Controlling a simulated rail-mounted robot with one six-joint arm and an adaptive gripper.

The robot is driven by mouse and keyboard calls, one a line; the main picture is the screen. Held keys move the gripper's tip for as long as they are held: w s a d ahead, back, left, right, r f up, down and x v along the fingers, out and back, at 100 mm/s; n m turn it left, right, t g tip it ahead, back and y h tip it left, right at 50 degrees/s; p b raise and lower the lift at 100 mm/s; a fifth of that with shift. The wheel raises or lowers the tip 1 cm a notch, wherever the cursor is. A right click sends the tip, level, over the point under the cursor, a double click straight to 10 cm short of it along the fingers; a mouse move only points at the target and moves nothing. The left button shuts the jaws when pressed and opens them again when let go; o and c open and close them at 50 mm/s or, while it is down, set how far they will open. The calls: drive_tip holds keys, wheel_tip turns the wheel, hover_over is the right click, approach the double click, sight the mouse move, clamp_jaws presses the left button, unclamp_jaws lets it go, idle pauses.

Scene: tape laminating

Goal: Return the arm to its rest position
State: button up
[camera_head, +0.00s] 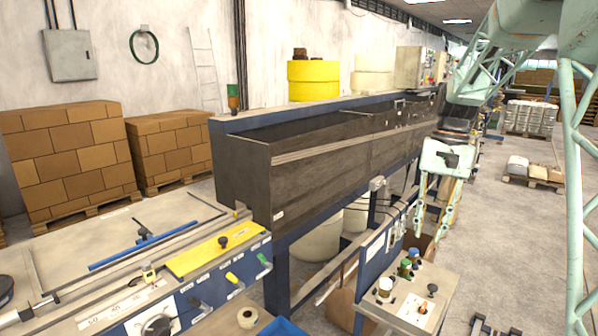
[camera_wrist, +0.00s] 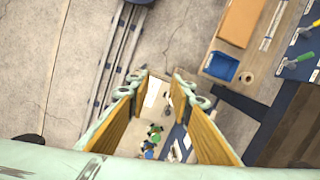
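My gripper (camera_head: 431,228) hangs from my mint-green arm at the right of the head view, with its fingers pointing down.
A long dark tank (camera_head: 330,155) runs beside the arm. A bench with a yellow plate (camera_head: 212,256) and coloured handles stands at the lower left. A blue tray (camera_wrist: 222,66) shows in the wrist view. Concrete floor (camera_head: 510,225) at the right is mostly clear.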

drive_tip(key=s+a+r+n+t+b, duration=0.1)
drive_tip(key=s+a+r, duration=0.25)
drive_tip(key=s, duration=0.35)
drive_tip(key=s+a+r+n+t+h, duration=0.1)
drive_tip(key=s+a+r, duration=0.25)
drive_tip(key=s, duration=0.35)
drive_tip(key=s+a+r+n+b, duration=0.1)
drive_tip(key=s+a+r, duration=0.25)
drive_tip(key=s, duration=0.35)
drive_tip(key=s+a+f+n+t+b, duration=0.1)
drive_tip(key=s+f, duration=0.1)
drive_tip(key=s, duration=0.9)
drive_tip(key=s+a+f+n+t+b, duration=0.1)
drive_tip(key=s+a+f+t, duration=0.1)
drive_tip(key=s, duration=1)
drive_tip(key=shift+a+f, duration=0.2)
drive_tip(key=shift+s+a, duration=0.1)
